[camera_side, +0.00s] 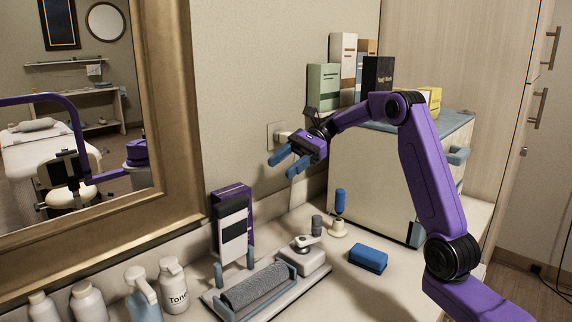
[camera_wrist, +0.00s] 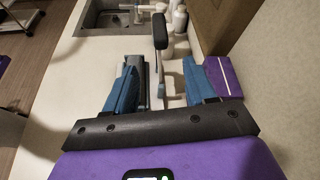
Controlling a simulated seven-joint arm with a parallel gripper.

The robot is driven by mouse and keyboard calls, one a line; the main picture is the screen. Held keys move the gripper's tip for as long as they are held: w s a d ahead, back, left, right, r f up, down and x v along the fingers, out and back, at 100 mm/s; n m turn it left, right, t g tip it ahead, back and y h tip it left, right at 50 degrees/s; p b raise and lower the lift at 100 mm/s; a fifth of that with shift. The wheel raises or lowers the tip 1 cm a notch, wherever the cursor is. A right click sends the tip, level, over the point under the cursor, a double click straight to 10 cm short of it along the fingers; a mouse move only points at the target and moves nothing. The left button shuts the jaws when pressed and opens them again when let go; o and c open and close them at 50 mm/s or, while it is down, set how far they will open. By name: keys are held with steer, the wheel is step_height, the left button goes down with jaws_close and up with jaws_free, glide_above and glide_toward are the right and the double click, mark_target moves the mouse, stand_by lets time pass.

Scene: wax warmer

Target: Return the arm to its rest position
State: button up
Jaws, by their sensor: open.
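My gripper (camera_side: 291,163) is open and empty. It hangs in the air above the counter, in front of the wall, with its blue fingers pointing left and down in the side view. In the wrist view my gripper (camera_wrist: 160,88) shows its two blue fingers spread apart, with nothing held between them. My purple arm reaches up from the lower right and bends over to the left. A wax warmer unit (camera_side: 302,256) with a metal knob or lid on top sits on the counter below.
A grey roll (camera_side: 258,287) lies in a tray (camera_side: 213,301). A blue block (camera_side: 368,258) and a blue-handled tool on a stand (camera_side: 339,205) are nearby. Bottles (camera_side: 172,283) line the left. A white cabinet (camera_side: 365,180) carries boxes. A sink (camera_wrist: 110,15) lies ahead in the wrist view.

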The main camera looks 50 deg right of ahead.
stand_by(0.3)
steer(key=s+a+f+n+g+h, duration=0.3)
steer(key=s+a+n, duration=0.2)
steer(key=s+a, duration=0.25)
steer(key=s+a+f+n+g+h, duration=0.25)
steer(key=s+a+n+h, duration=0.2)
steer(key=s+a, duration=0.3)
steer(key=s+d+f+n+t+h, duration=0.2)
steer(key=s+f+n, duration=0.1)
steer(key=s+n, duration=0.6)
steer(key=s+d+f+n+t+h, duration=0.2)
steer(key=s+d+f+n+h, duration=0.1)
steer(key=s+n, duration=0.7)
steer(key=shift+s+f+h, duration=0.35)
steer(key=shift+s+f, duration=0.1)
steer(key=shift+s, duration=0.85)
steer(key=shift+n, duration=0.25)
